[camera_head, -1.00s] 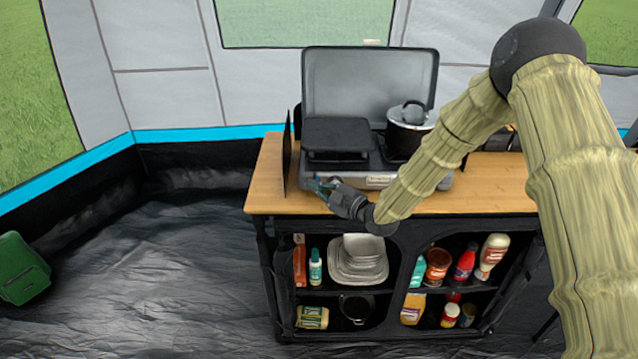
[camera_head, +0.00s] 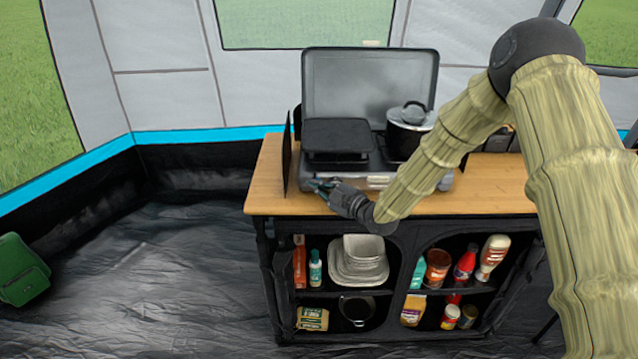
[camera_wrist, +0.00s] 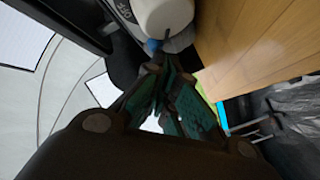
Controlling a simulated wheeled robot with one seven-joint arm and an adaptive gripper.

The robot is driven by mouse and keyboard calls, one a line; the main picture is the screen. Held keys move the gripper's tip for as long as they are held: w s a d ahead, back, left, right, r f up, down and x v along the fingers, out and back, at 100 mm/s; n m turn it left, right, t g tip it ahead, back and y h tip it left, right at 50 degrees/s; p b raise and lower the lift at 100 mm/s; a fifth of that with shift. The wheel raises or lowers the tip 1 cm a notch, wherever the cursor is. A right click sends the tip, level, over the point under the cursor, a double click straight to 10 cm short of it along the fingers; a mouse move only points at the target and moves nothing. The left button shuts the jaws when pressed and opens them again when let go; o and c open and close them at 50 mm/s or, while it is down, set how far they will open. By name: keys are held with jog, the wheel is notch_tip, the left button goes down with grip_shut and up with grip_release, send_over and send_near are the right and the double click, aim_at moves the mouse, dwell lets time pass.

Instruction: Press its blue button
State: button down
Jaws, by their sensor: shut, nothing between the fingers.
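The camping stove (camera_head: 376,182) stands on the wooden counter with its grey lid raised. My gripper (camera_head: 316,184) is at the left part of its front face, with the fingertips close to that face. In the wrist view my gripper (camera_wrist: 165,68) is shut and empty. A small blue button (camera_wrist: 152,46) shows just beyond the fingertips, beside a pale rounded part. The fingertips partly cover the area below the button, and I cannot tell whether they touch it. In the head view the button cannot be made out behind the fingers.
A lidded pot (camera_head: 407,130) sits on the stove's right side and a dark flat plate (camera_head: 337,137) on its left. An upright dark panel (camera_head: 287,157) stands left of the stove. Shelves below hold dishes and bottles.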

jog(key=shift+w, duration=0.15)
dwell(0.6)
jog(key=shift+s, duration=0.85)
jog(key=shift+s, duration=2.5)
jog(key=shift+f, duration=0.1)
